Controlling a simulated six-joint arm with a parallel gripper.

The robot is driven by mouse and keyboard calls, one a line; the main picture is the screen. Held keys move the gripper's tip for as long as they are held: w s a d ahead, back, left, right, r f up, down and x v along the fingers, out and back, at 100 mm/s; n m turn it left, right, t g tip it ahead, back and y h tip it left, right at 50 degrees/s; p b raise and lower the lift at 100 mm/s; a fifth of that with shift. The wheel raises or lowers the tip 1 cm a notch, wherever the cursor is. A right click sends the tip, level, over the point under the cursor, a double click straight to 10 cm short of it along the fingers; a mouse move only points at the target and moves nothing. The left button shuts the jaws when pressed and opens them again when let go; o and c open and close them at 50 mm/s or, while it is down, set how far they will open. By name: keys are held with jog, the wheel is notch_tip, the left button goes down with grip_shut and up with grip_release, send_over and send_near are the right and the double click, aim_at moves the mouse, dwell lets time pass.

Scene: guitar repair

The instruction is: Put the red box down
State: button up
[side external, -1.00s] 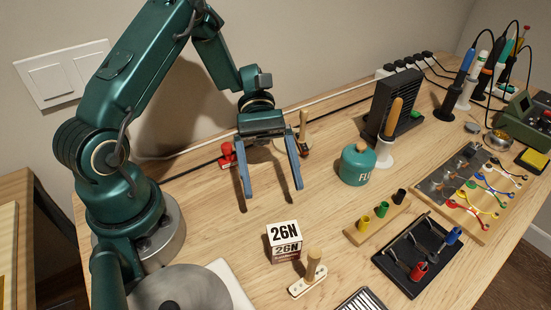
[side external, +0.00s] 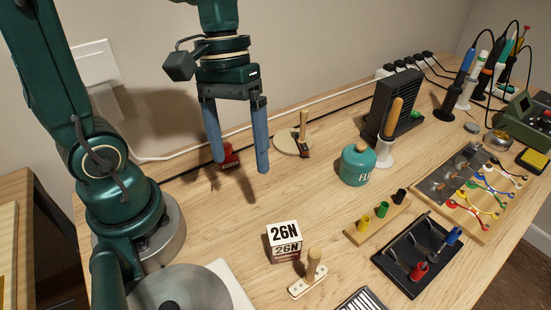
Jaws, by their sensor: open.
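My gripper (side external: 240,167) is open and empty, fingers pointing down, above the back left of the table. A small red object (side external: 230,154) with a dark part sits on the table behind its left finger, partly hidden; its exact shape is hard to tell. A small box marked 26N (side external: 284,250), with a white top and dark reddish lower sides, stands upright at the front middle of the table, apart from the gripper. I cannot tell for certain which of these the task calls the red box.
A teal flux pot (side external: 357,164), black fan unit (side external: 395,101), coloured-peg block (side external: 377,219) and black tray (side external: 401,271) are further right. A wooden-handled stand (side external: 308,280) is near the box. Bare wood lies around the box.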

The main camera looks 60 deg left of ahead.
jog(key=r+m+t+y, duration=0.1)
jog(key=t, duration=0.1)
jog(key=s+a+r+m+t+y, duration=0.1)
jog(key=m+t, duration=0.1)
jog(key=r+m+t, duration=0.1)
jog(key=m+t, duration=0.1)
jog(key=shift+s+a+r+t+y, duration=0.1)
jog(key=shift+s+a+t+y, duration=0.1)
jog(key=shift+s+t+y, duration=0.15)
